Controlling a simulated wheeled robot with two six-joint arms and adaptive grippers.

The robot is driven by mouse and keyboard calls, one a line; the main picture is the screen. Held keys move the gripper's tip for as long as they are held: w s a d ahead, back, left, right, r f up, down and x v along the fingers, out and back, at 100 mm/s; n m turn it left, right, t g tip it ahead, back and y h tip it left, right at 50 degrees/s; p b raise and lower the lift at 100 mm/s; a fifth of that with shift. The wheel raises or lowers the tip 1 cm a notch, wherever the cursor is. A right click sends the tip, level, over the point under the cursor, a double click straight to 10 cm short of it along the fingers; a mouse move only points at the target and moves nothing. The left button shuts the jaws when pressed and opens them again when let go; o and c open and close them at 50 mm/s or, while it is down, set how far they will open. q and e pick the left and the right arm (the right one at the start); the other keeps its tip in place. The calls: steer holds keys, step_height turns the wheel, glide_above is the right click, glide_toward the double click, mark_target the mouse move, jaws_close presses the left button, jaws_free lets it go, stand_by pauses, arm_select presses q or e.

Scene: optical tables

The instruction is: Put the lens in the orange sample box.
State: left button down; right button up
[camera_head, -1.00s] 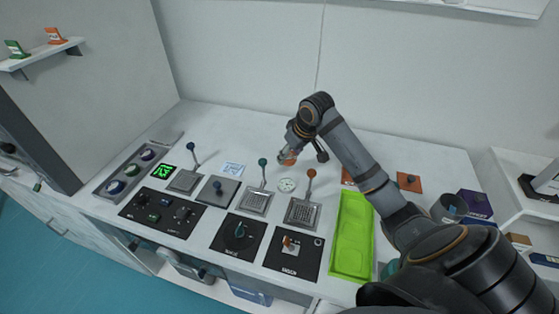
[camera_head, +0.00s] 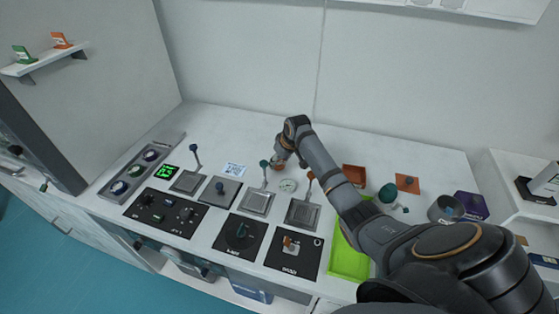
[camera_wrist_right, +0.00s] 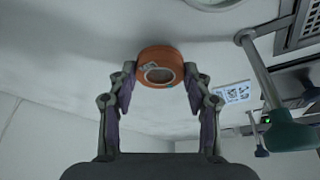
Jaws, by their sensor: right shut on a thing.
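The lens (camera_wrist_right: 157,54) is a short orange round piece with a pale-rimmed dark centre. It shows between the fingertips of my right gripper (camera_wrist_right: 160,75), which is shut on it. In the head view my right gripper (camera_head: 280,160) is over the back middle of the table, behind the levers, and a bit of orange shows at its tip. I cannot tell whether the lens touches the table. The orange sample box (camera_head: 354,174) is a small open box to the right of the gripper, beside my right forearm. My left gripper is not in view.
A green tray (camera_head: 347,262) lies partly under my arm. An orange plate (camera_head: 407,183) and a grey cup (camera_head: 445,209) are farther right. The back strip is clear.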

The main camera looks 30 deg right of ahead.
steer(key=shift+f, duration=0.35)
steer(key=shift+f, duration=0.1)
steer(key=o, duration=1.2)
steer(key=shift+c, duration=0.2)
steer(key=v, duration=1.2)
steer(key=shift+b, duration=0.4)
